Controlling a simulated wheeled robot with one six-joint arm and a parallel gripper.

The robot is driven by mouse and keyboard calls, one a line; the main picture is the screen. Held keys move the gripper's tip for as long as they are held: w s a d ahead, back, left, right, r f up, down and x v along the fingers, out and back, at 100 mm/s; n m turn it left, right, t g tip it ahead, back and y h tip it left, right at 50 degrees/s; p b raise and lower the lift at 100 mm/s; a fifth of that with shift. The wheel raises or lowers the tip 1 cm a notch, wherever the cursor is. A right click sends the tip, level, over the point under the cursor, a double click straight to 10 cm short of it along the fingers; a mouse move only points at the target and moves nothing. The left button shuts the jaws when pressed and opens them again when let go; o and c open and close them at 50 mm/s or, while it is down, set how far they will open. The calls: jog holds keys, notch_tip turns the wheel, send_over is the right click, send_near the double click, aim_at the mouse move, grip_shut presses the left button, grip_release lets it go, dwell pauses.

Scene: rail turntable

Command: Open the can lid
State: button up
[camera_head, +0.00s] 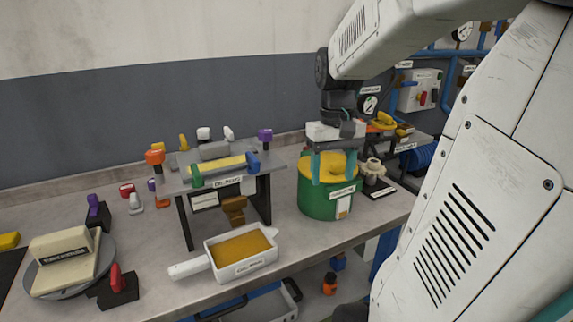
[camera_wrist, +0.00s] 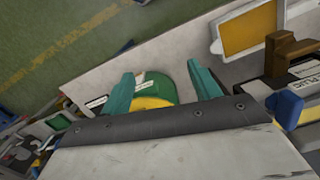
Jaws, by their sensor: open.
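A green can (camera_head: 325,202) with a yellow lid (camera_head: 341,164) stands upright on the right part of the bench. A white label is on its front. My gripper (camera_head: 333,176) points down over the can, its two teal fingers spread apart near the lid. I cannot tell whether the fingers touch the lid. In the wrist view my gripper (camera_wrist: 163,88) is open, with the yellow lid (camera_wrist: 150,103) and green can (camera_wrist: 158,86) showing between the fingers. My gripper body hides much of the lid there.
A white tray with a handle (camera_head: 203,263) holds orange material left of the can. A metal stand (camera_head: 265,195) with colored knobs is behind it. A round plate (camera_head: 45,288) with a block is far left. A small jar (camera_head: 373,169) stands close right of the can.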

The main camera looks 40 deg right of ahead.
dwell(0.3)
jog(key=s+a+n, duration=0.2)
jog(key=s+a, duration=0.2)
jog(key=a, duration=0.4)
jog(key=s+a+n+t, duration=0.1)
jog(key=s+a, duration=0.3)
jog(key=a, duration=0.5)
jog(key=shift+a+f+n+t, duration=0.3)
jog(key=shift+f+n, duration=0.15)
jog(key=shift+n, duration=0.25)
jog(key=shift+s+a+r+n, duration=0.1)
jog(key=shift+a+r+n, duration=0.15)
jog(key=shift+a, duration=0.25)
jog(key=c, duration=0.4)
jog(key=shift+o, duration=0.2)
